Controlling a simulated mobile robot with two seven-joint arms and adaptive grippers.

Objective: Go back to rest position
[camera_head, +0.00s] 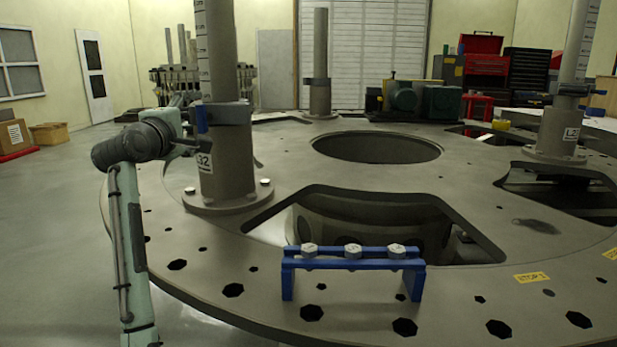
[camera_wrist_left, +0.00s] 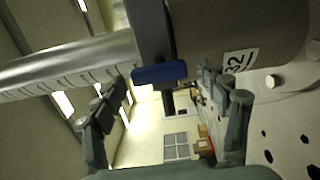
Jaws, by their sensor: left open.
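My left gripper (camera_head: 188,142) is beside the thick grey column (camera_head: 228,150) marked L32, at the left of the turret plate (camera_head: 350,190). A dark clamp (camera_head: 228,113) is around the column, with a blue handle (camera_head: 201,119) on its left side. In the left wrist view, the open fingers of my left gripper (camera_wrist_left: 170,108) stand apart, with nothing held between them. The blue handle (camera_wrist_left: 160,73) is just ahead of them; I cannot tell whether a finger touches it. My right gripper is not seen.
A blue rack (camera_head: 352,264) with three bolts stands on the plate's front part. Large openings cut the plate, including a round hole (camera_head: 376,147). Another column (camera_head: 559,130) stands at the right. Open floor (camera_head: 50,230) lies left of the plate.

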